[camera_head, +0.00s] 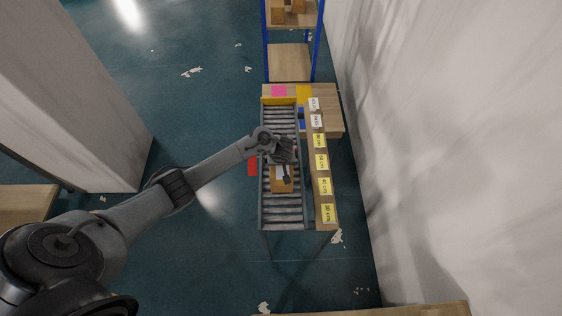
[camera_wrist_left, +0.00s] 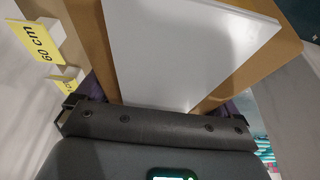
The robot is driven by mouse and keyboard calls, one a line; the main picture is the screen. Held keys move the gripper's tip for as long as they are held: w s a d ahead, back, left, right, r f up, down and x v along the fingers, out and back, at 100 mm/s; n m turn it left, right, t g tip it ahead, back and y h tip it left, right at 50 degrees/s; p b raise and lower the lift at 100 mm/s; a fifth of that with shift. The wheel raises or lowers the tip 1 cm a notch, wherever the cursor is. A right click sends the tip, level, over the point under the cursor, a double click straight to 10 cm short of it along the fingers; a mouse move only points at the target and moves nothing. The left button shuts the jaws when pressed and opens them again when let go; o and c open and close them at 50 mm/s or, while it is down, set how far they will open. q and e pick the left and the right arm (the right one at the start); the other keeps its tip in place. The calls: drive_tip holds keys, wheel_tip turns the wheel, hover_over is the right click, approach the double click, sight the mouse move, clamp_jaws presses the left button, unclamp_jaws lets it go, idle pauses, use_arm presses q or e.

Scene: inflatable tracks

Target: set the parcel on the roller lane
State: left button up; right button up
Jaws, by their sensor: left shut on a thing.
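The parcel (camera_head: 280,186) is a brown cardboard box with a white label. In the head view it is over the middle of the roller lane (camera_head: 283,212), a grey-railed conveyor with metal rollers. I cannot tell whether it touches the rollers. My left gripper (camera_head: 285,167) is shut on the parcel from above and hides part of its top. In the left wrist view the parcel (camera_wrist_left: 260,60) fills the upper middle, its white label close to the gripper (camera_wrist_left: 165,98), with a purplish finger at each side. My right gripper is not in view.
A wooden board with yellow and white distance cards (camera_head: 321,162) runs along the lane's right side. A wooden table (camera_head: 325,94) and blue-framed shelf (camera_head: 290,62) stand beyond. A wall (camera_head: 440,150) is at right; rollers in front are clear.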

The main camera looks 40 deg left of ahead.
use_arm(q)
drive_tip(key=o, duration=1.4)
drive_tip(key=shift+w+r, duration=0.1)
drive_tip(key=shift+c, duration=0.2)
drive_tip(key=p+v, duration=0.4)
drive_tip(key=v, duration=0.6)
drive_tip(key=shift+r, duration=0.3)
